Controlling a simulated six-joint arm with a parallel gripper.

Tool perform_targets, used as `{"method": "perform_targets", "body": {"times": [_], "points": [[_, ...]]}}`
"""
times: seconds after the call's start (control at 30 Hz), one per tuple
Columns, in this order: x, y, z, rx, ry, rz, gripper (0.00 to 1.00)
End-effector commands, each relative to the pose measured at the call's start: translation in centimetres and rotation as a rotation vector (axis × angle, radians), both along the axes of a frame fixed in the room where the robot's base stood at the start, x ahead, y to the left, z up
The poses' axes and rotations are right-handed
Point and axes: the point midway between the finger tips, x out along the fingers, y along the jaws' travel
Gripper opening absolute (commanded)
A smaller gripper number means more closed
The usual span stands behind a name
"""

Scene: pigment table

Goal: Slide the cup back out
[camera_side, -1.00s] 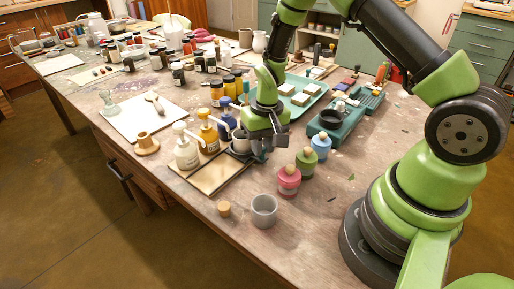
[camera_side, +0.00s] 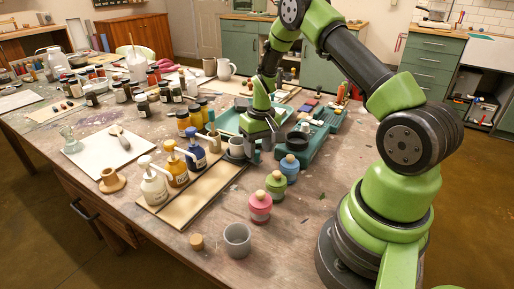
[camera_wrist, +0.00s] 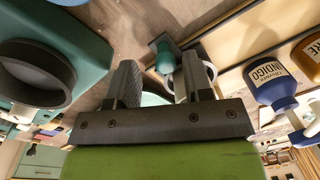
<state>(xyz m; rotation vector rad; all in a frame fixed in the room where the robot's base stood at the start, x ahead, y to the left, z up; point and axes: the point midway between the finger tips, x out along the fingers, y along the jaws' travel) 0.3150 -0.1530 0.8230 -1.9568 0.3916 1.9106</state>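A small pale grey cup (camera_side: 236,148) stands at the far end of the tan board, beside the blue pump bottle (camera_side: 195,152). In the wrist view the cup (camera_wrist: 209,67) shows as a pale rim, partly hidden behind my right finger. My gripper (camera_side: 256,156) is low, just right of the cup. In the wrist view its two fingers (camera_wrist: 158,82) stand apart, with table showing between them. A teal block with a rounded piece (camera_wrist: 164,58) lies beyond the fingers, next to the cup. Whether a finger touches the cup cannot be told.
Yellow (camera_side: 176,168) and white (camera_side: 153,185) pump bottles line the tan board (camera_side: 190,205). Pink (camera_side: 260,207), green (camera_side: 276,185) and blue (camera_side: 290,168) jars stand to the right. A grey cup (camera_side: 237,241) and a cork (camera_side: 197,242) stand in front. A teal tray (camera_side: 310,148) lies behind.

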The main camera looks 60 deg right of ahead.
Motion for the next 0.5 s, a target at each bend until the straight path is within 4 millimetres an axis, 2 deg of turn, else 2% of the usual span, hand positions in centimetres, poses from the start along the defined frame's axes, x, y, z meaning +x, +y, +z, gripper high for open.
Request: {"method": "perform_targets", "body": {"times": [0.27, 0.37, 0.5], "points": [[0.0, 0.1, 0.4, 0.003, 0.001, -0.001, 0.46], [0.0, 0.0, 1.5, 0.002, -0.001, -0.002, 0.46], [-0.1, -0.2, 4.3, 0.001, -0.003, -0.002, 0.46]]}}
